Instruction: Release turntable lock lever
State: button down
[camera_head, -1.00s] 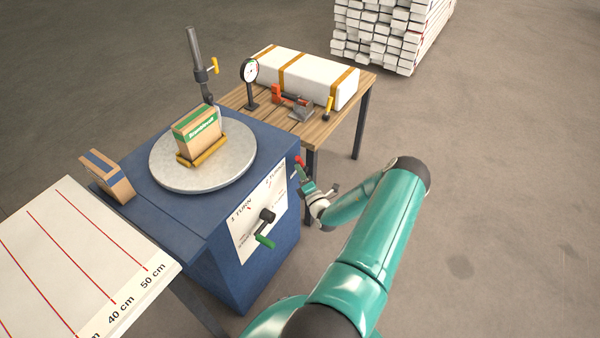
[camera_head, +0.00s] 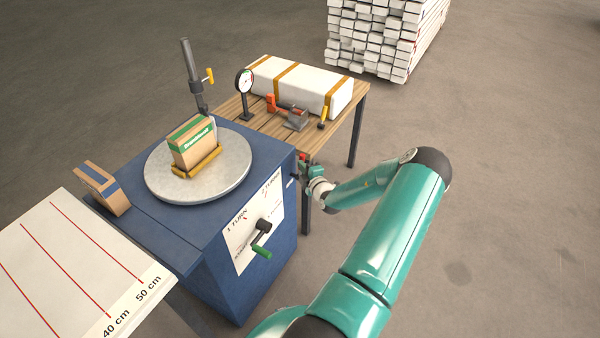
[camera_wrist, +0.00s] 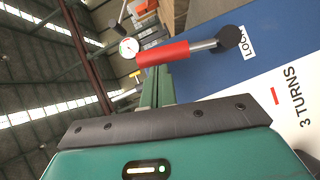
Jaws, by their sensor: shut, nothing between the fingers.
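The lock lever has a red grip (camera_wrist: 162,52), a metal shaft and a black pivot, beside a "LOCK" label on the blue turntable cabinet. In the head view its red grip (camera_head: 303,156) shows small at the cabinet's right edge, partly covered by my gripper (camera_head: 309,167). In the wrist view, my gripper (camera_wrist: 155,90) is shut and empty. Its green fingers reach up to the red grip, which crosses in front of their tips. I cannot tell whether they touch. The round grey turntable (camera_head: 160,192) carries a cardboard box (camera_head: 193,145) in a yellow holder.
A crank with green handle (camera_head: 261,252) sticks out of the cabinet front. A wooden table (camera_head: 240,108) with a dial gauge (camera_head: 244,82), clamp and white package (camera_head: 312,88) stands close behind my gripper. A measuring board (camera_head: 70,270) is at left. Floor on the right is clear.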

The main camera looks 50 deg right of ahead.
jog(key=shift+d+r+m+g+y, duration=0.15)
jog(key=shift+d+m+g+y, duration=0.15)
jog(key=shift+d+m, duration=0.25)
jog(key=shift+w+d, duration=0.1)
jog(key=shift+d, duration=0.65)
